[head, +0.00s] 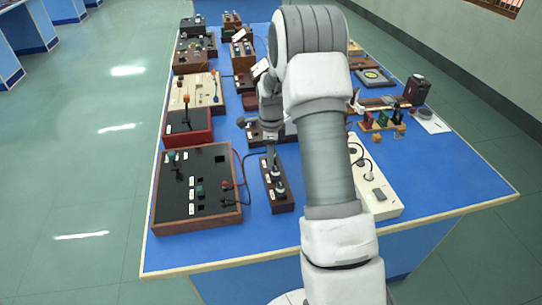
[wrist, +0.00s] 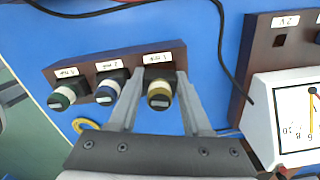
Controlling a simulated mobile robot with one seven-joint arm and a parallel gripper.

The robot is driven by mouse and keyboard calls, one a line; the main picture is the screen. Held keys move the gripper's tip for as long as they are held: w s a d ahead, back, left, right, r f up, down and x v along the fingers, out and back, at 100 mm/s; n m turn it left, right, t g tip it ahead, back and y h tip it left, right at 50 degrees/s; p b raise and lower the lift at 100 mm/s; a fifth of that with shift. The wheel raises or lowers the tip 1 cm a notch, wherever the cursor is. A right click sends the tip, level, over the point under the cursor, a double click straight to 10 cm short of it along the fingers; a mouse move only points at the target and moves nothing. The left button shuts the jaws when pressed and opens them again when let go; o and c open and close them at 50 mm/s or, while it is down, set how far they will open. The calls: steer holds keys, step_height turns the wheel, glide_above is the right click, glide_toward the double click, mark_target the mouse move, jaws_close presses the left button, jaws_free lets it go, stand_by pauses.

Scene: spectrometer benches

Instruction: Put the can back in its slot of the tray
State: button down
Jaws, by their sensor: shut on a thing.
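A dark brown tray (head: 280,206) stands near the front of the blue bench, and its labelled edge shows in the wrist view (wrist: 120,60). In the wrist view a dark can with a yellow band (wrist: 159,95) is between the fingers of my gripper (wrist: 158,78), which is shut on it. This can is upright, at the right end of the tray; I cannot tell whether it is fully seated. In the head view my arm hides part of this area.
A black-topped box (head: 215,165) is left of the tray, with red and black cables nearby. A white power strip (head: 384,200) is on the right. A white meter (wrist: 285,115) and a yellow ring (wrist: 86,125) show in the wrist view. Bare bench lies in front.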

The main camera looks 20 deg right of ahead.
steer(key=shift+s+f, duration=0.2)
steer(key=shift+f, duration=0.35)
steer(key=shift+c, duration=1.3)
jaws_free()
step_height(320, 180, up, 19)
steer(key=p, duration=0.1)
steer(key=shift+w+f+p, duration=0.2)
steer(key=shift+w+p, duration=0.1)
steer(key=shift+d, duration=0.1)
